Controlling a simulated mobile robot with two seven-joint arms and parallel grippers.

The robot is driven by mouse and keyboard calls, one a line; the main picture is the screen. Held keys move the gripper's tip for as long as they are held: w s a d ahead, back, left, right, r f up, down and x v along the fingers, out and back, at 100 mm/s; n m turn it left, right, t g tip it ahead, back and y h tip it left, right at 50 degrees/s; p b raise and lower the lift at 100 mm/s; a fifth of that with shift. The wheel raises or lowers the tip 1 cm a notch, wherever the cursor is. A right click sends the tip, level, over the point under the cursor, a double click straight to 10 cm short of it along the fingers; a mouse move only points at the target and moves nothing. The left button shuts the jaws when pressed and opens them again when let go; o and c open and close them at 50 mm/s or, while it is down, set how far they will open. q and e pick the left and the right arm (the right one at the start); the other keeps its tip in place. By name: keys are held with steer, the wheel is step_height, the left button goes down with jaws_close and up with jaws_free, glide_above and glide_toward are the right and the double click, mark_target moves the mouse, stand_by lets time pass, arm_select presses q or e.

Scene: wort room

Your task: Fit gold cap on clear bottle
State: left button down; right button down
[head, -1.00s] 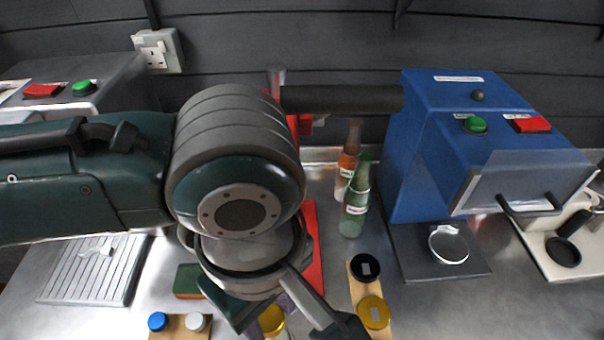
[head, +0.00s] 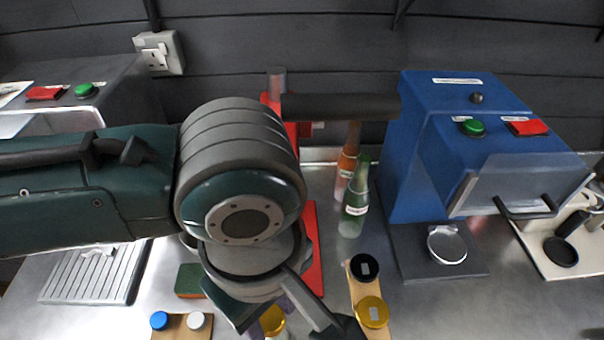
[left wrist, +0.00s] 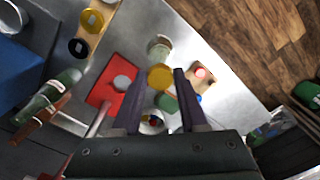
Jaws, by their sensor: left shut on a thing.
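A gold cap (left wrist: 160,77) sits between the two dark fingers of my left gripper (left wrist: 158,74) in the left wrist view. The gripper is shut on it. The cap also shows at the bottom edge of the head view (head: 272,319), below my left wrist. A clear bottle (left wrist: 159,46) stands just beyond the cap in the left wrist view. I cannot tell whether cap and bottle touch. A second gold cap (head: 372,312) lies on a wooden board. My right gripper is not in view.
A black cap (head: 364,267) shares the wooden board (head: 352,290). A green bottle (head: 354,212) and an orange bottle (head: 346,165) stand left of a blue machine (head: 425,150). A red-based press (head: 314,245) is partly hidden by my arm. Blue (head: 159,320) and white (head: 196,321) caps lie front left.

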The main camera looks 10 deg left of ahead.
arm_select(q)
steer(key=shift+f, duration=0.55)
steer(key=shift+f+p, duration=0.2)
steer(key=shift+p, duration=0.3)
stand_by(1.0)
steer(key=shift+c, duration=1.8)
jaws_free()
steer(key=shift+o, duration=0.3)
steer(key=o, duration=0.3)
steer(key=shift+r, duration=0.1)
step_height(320, 180, up, 7)
steer(key=p, duration=0.8)
